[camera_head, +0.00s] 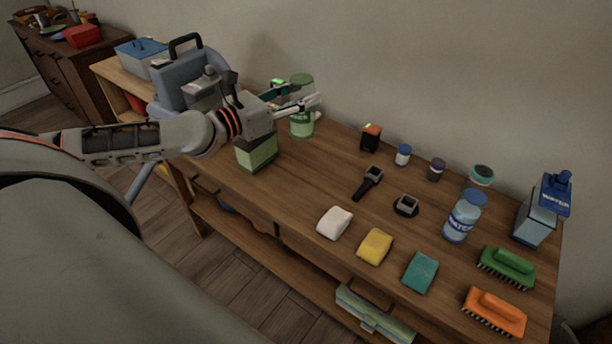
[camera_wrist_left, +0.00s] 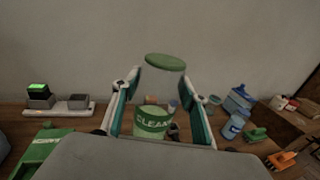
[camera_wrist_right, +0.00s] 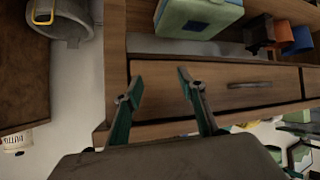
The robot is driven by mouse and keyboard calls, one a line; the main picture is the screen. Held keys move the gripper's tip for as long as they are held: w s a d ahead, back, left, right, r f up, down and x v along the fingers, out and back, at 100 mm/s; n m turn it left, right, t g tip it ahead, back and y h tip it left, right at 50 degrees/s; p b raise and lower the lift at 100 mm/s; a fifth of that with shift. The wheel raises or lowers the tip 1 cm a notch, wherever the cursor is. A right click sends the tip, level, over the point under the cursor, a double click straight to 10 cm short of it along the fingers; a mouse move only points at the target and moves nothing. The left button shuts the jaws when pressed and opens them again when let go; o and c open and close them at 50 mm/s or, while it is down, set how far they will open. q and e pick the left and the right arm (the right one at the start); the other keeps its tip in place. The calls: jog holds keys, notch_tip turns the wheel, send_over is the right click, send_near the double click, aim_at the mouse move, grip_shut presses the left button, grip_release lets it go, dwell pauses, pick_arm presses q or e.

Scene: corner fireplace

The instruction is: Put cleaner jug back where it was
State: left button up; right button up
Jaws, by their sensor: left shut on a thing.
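The cleaner jug (camera_head: 302,125) is a clear jug with a green lid and green label, upright at the back left of the workbench. My left gripper (camera_head: 302,97) reaches it from the left and is shut on it. In the left wrist view the jug (camera_wrist_left: 153,122), its label partly reading "CLEAN", stands between the two fingers. I cannot tell whether its base touches the bench top. My right gripper (camera_wrist_right: 160,88) shows only in the right wrist view, open and empty, in front of a wooden drawer.
A green container (camera_head: 257,153) stands just below my left gripper. A blue-grey case (camera_head: 190,80) is behind my wrist. A charger (camera_wrist_left: 60,105) sits left of the jug. Sponges, brushes and a water jug (camera_head: 464,217) occupy the bench's right half.

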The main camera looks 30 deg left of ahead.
pick_arm(q)
notch_tip(320, 180, down, 19)
jog(key=b, duration=0.8)
jog(key=shift+f, duration=0.2)
jog(key=o, duration=1.5)
jog(key=shift+c, duration=0.2)
pick_arm(e)
notch_tip(320, 180, down, 8)
jog(key=d, duration=0.1)
jog(key=shift+s+h, duration=0.3)
jog(key=shift+d+f, duration=0.1)
